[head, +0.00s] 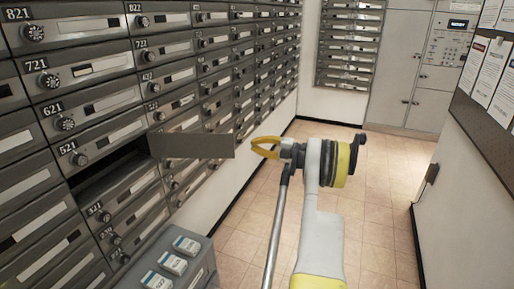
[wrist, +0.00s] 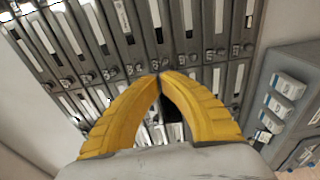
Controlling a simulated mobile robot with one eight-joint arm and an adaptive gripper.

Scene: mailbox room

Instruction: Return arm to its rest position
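My gripper (head: 252,146) has yellow fingers and extends to the left from my white and yellow arm toward the mailbox wall. In the wrist view the fingertips (wrist: 160,75) meet, with nothing visible between them. An open mailbox door (head: 192,145) sticks out from the wall, its free edge just left of my fingertips. A small gap shows between them in the head view. The open compartment (head: 108,172) below box 521 is dark, and I cannot see anything inside it.
The mailbox wall (head: 130,75) fills the left side. A grey unit with white labelled boxes (head: 172,262) stands low in front; it also shows in the wrist view (wrist: 285,100). A notice board (head: 490,85) hangs on the right wall. The tiled floor (head: 385,180) ahead is clear.

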